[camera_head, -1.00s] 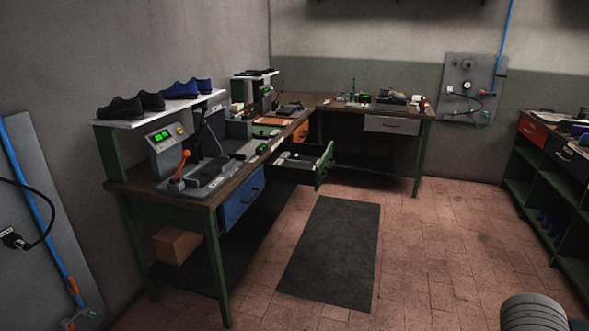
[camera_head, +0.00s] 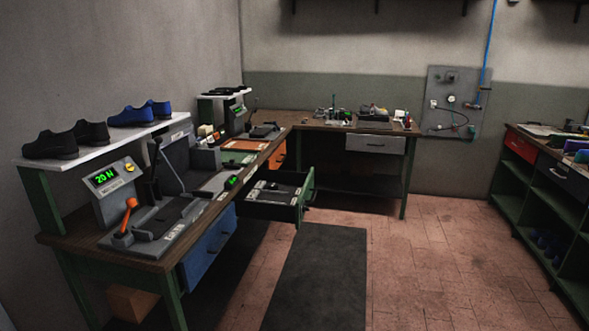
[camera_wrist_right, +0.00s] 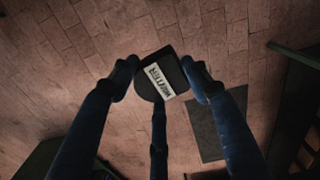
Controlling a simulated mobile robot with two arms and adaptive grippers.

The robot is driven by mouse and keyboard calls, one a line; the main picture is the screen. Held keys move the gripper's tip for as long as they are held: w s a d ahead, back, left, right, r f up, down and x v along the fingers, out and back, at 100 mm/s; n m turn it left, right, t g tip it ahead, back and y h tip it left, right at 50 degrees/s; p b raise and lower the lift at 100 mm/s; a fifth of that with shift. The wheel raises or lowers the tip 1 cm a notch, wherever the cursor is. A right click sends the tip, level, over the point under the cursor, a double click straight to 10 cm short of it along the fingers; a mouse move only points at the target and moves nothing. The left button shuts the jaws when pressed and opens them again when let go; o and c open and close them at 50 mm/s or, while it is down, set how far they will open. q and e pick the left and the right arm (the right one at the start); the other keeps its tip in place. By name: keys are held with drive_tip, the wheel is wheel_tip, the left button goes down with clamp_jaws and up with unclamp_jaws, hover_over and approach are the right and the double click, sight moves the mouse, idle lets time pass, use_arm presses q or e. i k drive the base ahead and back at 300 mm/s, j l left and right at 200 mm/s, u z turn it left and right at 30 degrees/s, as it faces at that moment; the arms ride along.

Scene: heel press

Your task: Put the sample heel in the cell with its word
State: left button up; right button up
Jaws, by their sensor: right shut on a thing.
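The sample heel (camera_wrist_right: 170,60) is a dark block with a white label in the right wrist view. The label carries one dark printed word, slanted and too small to read surely. My right gripper (camera_wrist_right: 160,82) is shut on the heel, with a blue-black finger on each side and a third below it. The heel is held in the air over the floor. An open drawer (camera_head: 306,198) with a green front sticks out of the bench in the head view. Small grey pieces lie in it; its cells cannot be made out. Neither gripper shows in the head view.
The workbench (camera_head: 150,258) along the left bears a press (camera_head: 112,190) with an orange-knobbed lever and a green display. Shoes (camera_head: 67,140) stand on its shelf. A dark mat (camera_head: 318,275) lies on the tiled floor. Open shelving (camera_head: 507,207) stands right. The middle floor is clear.

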sight(272, 199)
drive_tip(key=i+u, duration=0.15)
drive_tip(key=i, duration=0.45)
drive_tip(key=i+u, duration=0.15)
drive_tip(key=i, duration=0.4)
drive_tip(key=i+l+u, duration=0.15)
drive_tip(key=i, duration=0.4)
drive_tip(key=i+l+u, duration=0.15)
drive_tip(key=i, duration=0.45)
drive_tip(key=i+l, duration=0.1)
drive_tip(key=i, duration=0.35)
drive_tip(key=i+l+u, duration=0.15)
drive_tip(key=i, duration=0.25)
drive_tip(key=i+l, duration=0.15)
drive_tip(key=i, duration=0.3)
drive_tip(key=u, duration=0.05)
